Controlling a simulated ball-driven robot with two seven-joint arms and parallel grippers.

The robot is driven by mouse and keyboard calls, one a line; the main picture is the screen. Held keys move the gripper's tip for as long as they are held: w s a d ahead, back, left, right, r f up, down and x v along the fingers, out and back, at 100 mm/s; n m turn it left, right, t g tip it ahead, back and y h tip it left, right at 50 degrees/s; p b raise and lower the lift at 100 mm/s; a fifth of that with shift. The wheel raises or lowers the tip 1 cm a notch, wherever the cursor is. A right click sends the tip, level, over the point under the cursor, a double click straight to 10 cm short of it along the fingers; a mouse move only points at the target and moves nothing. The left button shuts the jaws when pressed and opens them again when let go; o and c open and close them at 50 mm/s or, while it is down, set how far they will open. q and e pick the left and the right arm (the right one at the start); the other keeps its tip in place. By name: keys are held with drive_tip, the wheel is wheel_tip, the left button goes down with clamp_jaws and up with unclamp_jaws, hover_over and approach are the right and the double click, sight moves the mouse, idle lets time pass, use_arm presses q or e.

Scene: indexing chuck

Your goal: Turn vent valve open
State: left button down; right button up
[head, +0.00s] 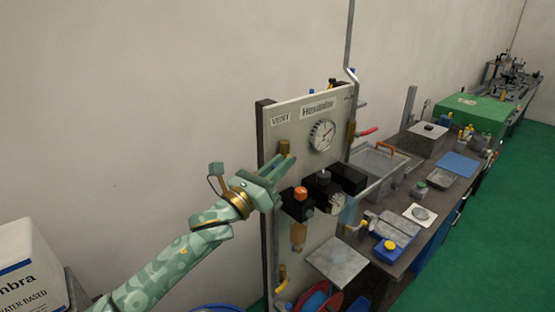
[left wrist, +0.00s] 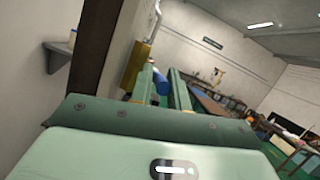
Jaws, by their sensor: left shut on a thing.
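The VENT label (head: 281,119) is at the upper left of an upright grey panel (head: 298,140). My left gripper (head: 287,158) is at the panel just below this label, with its fingers reaching to the panel's left part. In the left wrist view the fingers (left wrist: 162,80) stand either side of a small blue piece (left wrist: 160,83), which appears to be the vent valve's handle; the gripper is shut on it. A brass fitting (head: 284,146) shows at the fingertips. Most of the valve is hidden behind the gripper in the head view, so its handle angle cannot be told. My right gripper is not in view.
A red lever (head: 367,132) sticks out at the panel's right edge. A crowded bench (head: 437,202) runs behind. Bare wall lies to the left.

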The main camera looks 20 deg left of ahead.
use_arm(q)
wheel_tip(320, 180, up, 2)
drive_tip(key=g+y+p, duration=0.1)
drive_tip(key=g+p, duration=0.1)
drive_tip(key=p, duration=0.4)
drive_tip(key=shift+d+p, duration=0.15)
drive_tip(key=shift+p, duration=0.25)
drive_tip(key=shift+w+m+g+y+p, duration=0.15)
drive_tip(key=shift+m+g+y+p, duration=0.15)
drive_tip(key=shift+g+y, duration=0.35)
drive_tip(key=shift+w+d+r+g+y, duration=0.1)
drive_tip(key=shift+g+y, duration=0.05)
drive_tip(key=shift+g, duration=0.35)
drive_tip(key=shift+d+r+g+y, duration=0.1)
drive_tip(key=shift+g, duration=0.35)
drive_tip(key=shift+f, duration=0.1)
drive_tip(key=c, duration=1.4)
unclamp_jaws()
drive_tip(key=shift+d, duration=0.1)
drive_tip(key=shift+c, duration=0.2)
